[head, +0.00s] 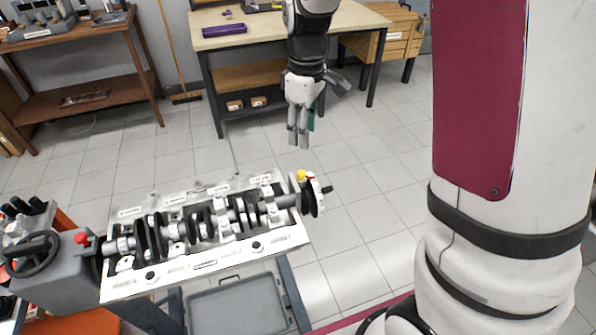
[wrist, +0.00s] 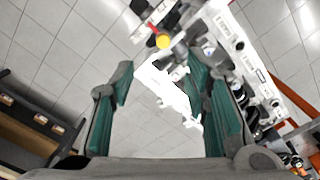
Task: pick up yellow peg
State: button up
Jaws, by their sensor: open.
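The yellow peg (head: 300,175) shows as a small yellow round end at the right end of the crankshaft stand, beside a dark flange disc on the shaft. It also shows in the wrist view (wrist: 163,41), beyond the fingertips near the top middle. My gripper (head: 299,140) points down, open and empty, above and behind the right end of the stand. In the wrist view its two green-padded fingers (wrist: 160,80) are spread, with the peg apart from them. How deep the peg sits is hidden.
The crankshaft (head: 190,228) lies across a white engine block (head: 205,265). A small red piece (head: 311,176) sits right beside the peg. A grey vise-like machine with a handwheel (head: 35,253) stands at the left. A workbench (head: 270,35) stands behind. Tiled floor is clear between.

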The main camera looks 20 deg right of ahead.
send_over(301, 172)
jog(key=f, duration=0.7)
jog(key=shift+s+d+f+p, duration=0.1)
jog(key=shift+d+f+p, duration=0.2)
jog(key=shift+d, duration=0.1)
jog(key=shift+a+f+p, duration=0.2)
jog(key=shift+f+p, duration=0.1)
jog(key=shift+f, duration=1.05)
jog(key=shift+a+f+p, duration=0.15)
jog(key=shift+f+p, duration=0.1)
jog(key=shift+f, duration=1.05)
grip_shut()
